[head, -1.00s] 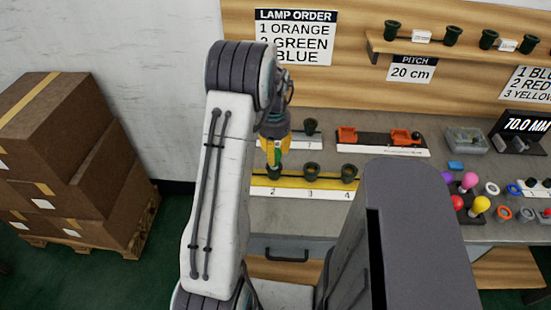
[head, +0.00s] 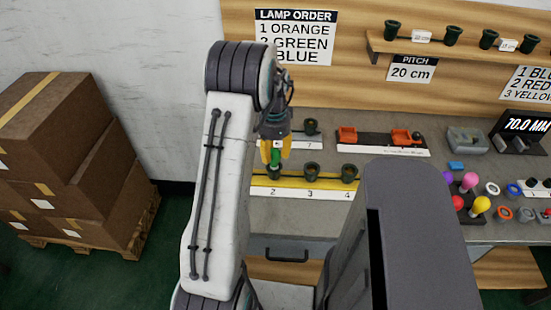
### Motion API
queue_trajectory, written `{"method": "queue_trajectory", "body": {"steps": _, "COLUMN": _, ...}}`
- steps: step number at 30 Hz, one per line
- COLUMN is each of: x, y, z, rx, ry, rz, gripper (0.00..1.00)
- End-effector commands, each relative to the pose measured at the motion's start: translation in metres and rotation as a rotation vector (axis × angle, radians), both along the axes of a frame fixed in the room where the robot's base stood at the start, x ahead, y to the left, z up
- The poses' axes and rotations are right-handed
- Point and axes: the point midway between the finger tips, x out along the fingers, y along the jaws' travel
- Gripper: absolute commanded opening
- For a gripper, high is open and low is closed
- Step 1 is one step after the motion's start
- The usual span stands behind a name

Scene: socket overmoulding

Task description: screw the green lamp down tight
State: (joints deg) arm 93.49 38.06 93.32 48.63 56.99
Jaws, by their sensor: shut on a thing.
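The green lamp (head: 276,160) shows as a small patch of green between the yellow fingers of my gripper (head: 275,152), which is shut on it. The lamp stands roughly upright at the mouth of the dark socket (head: 274,173) above the number 2 on the yellow rail (head: 293,180). The fingers hide part of the lamp, and I cannot tell how deep its base sits in the socket. Two more dark sockets, at number 3 (head: 310,172) and number 4 (head: 349,173), look empty. My arm hides the rail's left end.
Behind the rail stands another dark socket (head: 311,127) near a label 7. A black-and-white board with orange blocks (head: 347,135) is to its right. Loose lamps, including a yellow one (head: 481,204), and rings lie at the right. A lamp order sign (head: 294,37) hangs behind.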

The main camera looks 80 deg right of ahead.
Motion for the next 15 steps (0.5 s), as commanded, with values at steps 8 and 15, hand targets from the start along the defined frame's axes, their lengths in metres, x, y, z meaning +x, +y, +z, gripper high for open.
{"method": "queue_trajectory", "body": {"steps": 8, "x": 0.0, "y": 0.0, "z": -0.0002, "rx": 0.0, "ry": 0.0, "rz": -0.078, "gripper": 0.15}}
{"method": "queue_trajectory", "body": {"steps": 15, "x": 0.0, "y": 0.0, "z": -0.0003, "rx": 0.0, "ry": 0.0, "rz": -0.084, "gripper": 0.15}}
